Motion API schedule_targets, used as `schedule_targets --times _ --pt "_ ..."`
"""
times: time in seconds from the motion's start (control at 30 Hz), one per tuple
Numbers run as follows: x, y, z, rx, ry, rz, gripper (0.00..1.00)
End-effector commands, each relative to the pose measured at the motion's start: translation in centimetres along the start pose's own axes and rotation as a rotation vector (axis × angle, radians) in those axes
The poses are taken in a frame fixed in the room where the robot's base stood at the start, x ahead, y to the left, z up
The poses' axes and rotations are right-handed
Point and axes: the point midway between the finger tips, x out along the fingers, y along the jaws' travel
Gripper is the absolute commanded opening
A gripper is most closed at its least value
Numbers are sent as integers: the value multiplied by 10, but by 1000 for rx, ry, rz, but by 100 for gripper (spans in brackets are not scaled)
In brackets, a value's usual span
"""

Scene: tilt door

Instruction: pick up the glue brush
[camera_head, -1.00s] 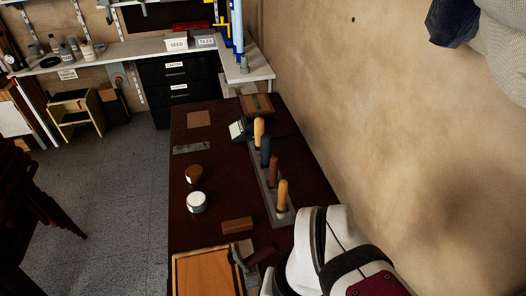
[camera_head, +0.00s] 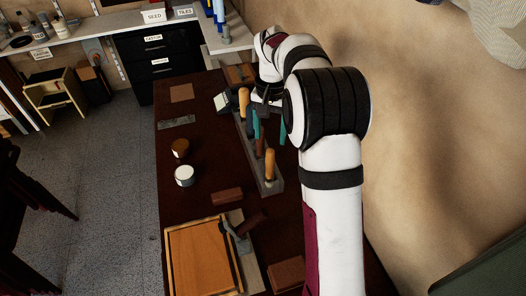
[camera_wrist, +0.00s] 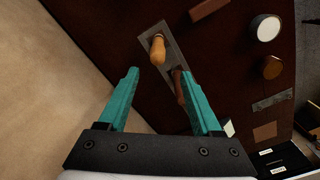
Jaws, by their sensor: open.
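I cannot tell which tool is the glue brush. A grey rack (camera_head: 273,186) holds several upright tools in a row: an orange handle (camera_head: 269,166) at the near end, a brown handle (camera_head: 260,146) behind it, and a tan handle (camera_head: 243,101) at the far end. My gripper (camera_head: 269,138) is open, its teal fingers pointing down over the rack. In the wrist view, the near orange handle (camera_wrist: 158,57) shows ahead between the fingertips (camera_wrist: 158,76), with nothing held. The brown handle (camera_wrist: 179,88) is partly behind the right finger. The dark blue handle is mostly hidden.
The wall (camera_head: 410,120) is close on the right.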

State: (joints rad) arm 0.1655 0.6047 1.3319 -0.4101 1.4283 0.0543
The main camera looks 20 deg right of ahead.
Motion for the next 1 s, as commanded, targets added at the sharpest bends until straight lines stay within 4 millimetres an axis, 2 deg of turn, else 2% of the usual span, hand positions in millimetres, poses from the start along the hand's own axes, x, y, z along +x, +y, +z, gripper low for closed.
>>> schedule_targets --times 0.1,0.2,0.37,0.53,0.63,0.83,1.0 --pt "35 0 1 -1 -4 2 66" --pt "56 0 2 -1 -3 1 66" --pt "76 2 4 -1 -3 1 66" --pt "110 5 10 -1 -2 0 66" --pt "119 4 10 0 0 -3 66" --pt "120 4 9 0 1 -3 66" --pt "120 4 9 0 1 -3 35"
